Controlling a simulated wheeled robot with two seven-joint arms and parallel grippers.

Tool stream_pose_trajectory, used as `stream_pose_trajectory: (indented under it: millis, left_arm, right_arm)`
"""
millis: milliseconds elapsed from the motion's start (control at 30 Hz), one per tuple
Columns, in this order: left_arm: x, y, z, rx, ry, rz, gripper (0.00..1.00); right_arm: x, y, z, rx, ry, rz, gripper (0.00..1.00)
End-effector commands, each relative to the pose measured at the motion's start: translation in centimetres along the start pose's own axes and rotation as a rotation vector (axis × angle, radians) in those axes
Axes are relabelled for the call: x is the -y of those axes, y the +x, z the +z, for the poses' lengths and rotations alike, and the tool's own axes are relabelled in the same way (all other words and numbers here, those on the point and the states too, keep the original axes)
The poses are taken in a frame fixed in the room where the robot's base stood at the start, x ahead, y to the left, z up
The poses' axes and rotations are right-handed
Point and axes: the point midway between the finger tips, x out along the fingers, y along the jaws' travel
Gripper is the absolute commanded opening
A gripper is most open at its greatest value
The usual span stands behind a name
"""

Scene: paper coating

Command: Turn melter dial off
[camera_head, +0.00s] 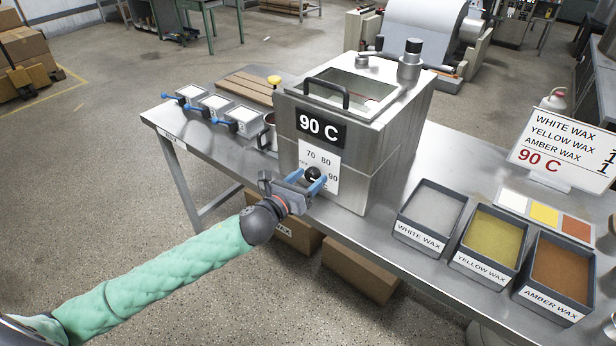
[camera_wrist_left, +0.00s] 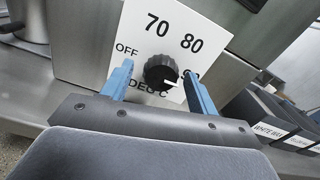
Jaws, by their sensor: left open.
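The melter (camera_head: 350,110) is a steel box on the bench with a "90 C" plate. Its black dial (camera_head: 313,174) sits on a white scale card (camera_head: 318,156) on the front face. In the left wrist view the dial (camera_wrist_left: 160,72) shows a white mark pointing to the lower right, near the 90, which a finger partly covers. "OFF" is at the dial's left. My left gripper (camera_head: 301,183) is open in front of the dial, its blue fingers (camera_wrist_left: 158,85) spread on either side of it. I cannot tell whether they touch it. My right gripper is not in view.
Grey trays of white wax (camera_head: 434,209), yellow wax (camera_head: 492,240) and amber wax (camera_head: 556,272) stand on the bench right of the melter. A sign (camera_head: 562,150) stands behind them. Small blue-handled molds (camera_head: 216,104) lie to the left. Cardboard boxes (camera_head: 358,270) sit under the bench.

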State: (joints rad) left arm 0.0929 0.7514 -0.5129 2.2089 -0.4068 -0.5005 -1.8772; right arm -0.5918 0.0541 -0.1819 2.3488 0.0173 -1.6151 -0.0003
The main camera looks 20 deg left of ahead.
Motion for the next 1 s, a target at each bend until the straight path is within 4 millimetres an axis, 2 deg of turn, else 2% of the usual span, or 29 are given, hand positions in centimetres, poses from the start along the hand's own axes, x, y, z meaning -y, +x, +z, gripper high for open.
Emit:
stream_pose_trajectory:
  millis: [300,367,533,567,867,1000]
  left_arm:
    - [0.0,0.2,0.0,0.0,0.0,-0.001,0.59]
    - [0.0,0.2,0.0,0.0,0.0,-0.001,0.49]
    - [0.0,0.2,0.0,0.0,0.0,-0.001,0.16]
    - [0.0,0.2,0.0,0.0,0.0,0.0,0.14]
    - [0.0,0.2,0.1,0.0,-0.036,0.0,0.15]
    - [0.1,0.2,0.1,0.001,-0.1,-0.001,0.15]
  right_arm:
    - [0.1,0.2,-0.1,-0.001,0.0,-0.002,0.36]
    - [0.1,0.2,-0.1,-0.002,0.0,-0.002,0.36]
    - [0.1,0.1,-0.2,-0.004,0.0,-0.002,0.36]
    - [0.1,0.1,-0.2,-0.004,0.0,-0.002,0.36]
    - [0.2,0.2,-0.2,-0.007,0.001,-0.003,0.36]
    - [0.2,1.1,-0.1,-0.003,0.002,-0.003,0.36]
